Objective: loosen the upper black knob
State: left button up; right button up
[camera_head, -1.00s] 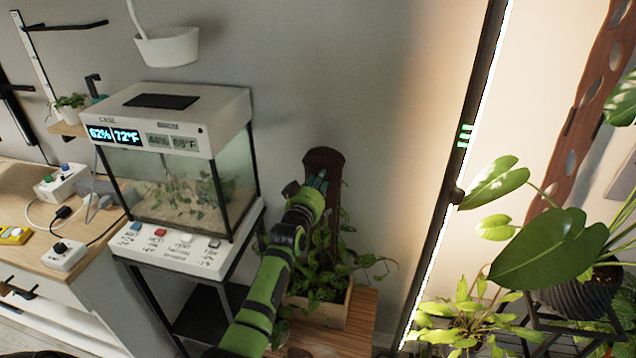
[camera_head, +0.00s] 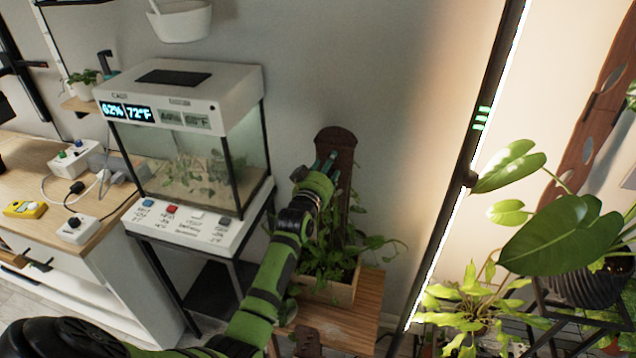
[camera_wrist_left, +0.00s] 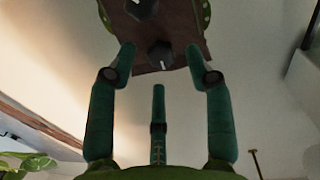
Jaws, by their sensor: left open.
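A tall brown board (camera_head: 336,140) with a rounded top stands in the planter by the wall. In the left wrist view the board (camera_wrist_left: 187,48) comes in from the top edge and bears two black knobs. The knob nearer the board's end (camera_wrist_left: 160,53), which I take as the upper one, lies just beyond and between my fingertips. The other knob (camera_wrist_left: 141,8) is at the top edge. My left gripper (camera_head: 328,163) is in front of the board's upper part. Its teal fingers (camera_wrist_left: 160,68) are spread and empty, apart from the knob. My right gripper is not in view.
A wooden planter (camera_head: 330,290) with trailing leaves stands under my left arm on a small wooden table (camera_head: 345,325). A glass terrarium (camera_head: 195,165) is to the left. A dark upright lamp (camera_head: 470,165) and large potted plants (camera_head: 555,245) are to the right.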

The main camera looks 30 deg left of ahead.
pick_arm(q)
jog(key=s+d, duration=0.1)
jog(key=s, duration=0.9)
jog(key=shift+d+r, duration=0.15)
jog(key=shift+d, duration=0.25)
jog(key=s+d+f+m+g+h, duration=0.1)
jog(key=d+f+g, duration=0.1)
jog(key=f, duration=0.7)
jog(key=s+d+f+m+g+h, duration=0.1)
jog(key=s+d+f+g, duration=0.1)
jog(key=f, duration=0.7)
jog(key=s+d+f+m+g+h, duration=0.1)
jog(key=s+d+f+g, duration=0.1)
jog(key=s+f, duration=0.6)
jog(key=s+d+f+g, duration=0.3)
jog(key=s+f, duration=0.2)
jog(key=f, duration=0.6)
jog(key=s+f+m+g, duration=0.1)
jog(key=s+f, duration=0.4)
jog(key=s, duration=0.6)
jog(key=s+f+m+g, duration=0.1)
jog(key=s+f+g, duration=0.2)
jog(key=s+f, duration=0.3)
jog(key=s+f+m+g, duration=0.1)
jog(key=s+f+g, duration=0.2)
jog(key=s, duration=1.3)
notch_tip(320, 180, down, 2)
jog(key=shift+s+d+f, duration=0.15)
jog(key=shift+s+d, duration=0.05)
jog(key=shift+d, duration=0.05)
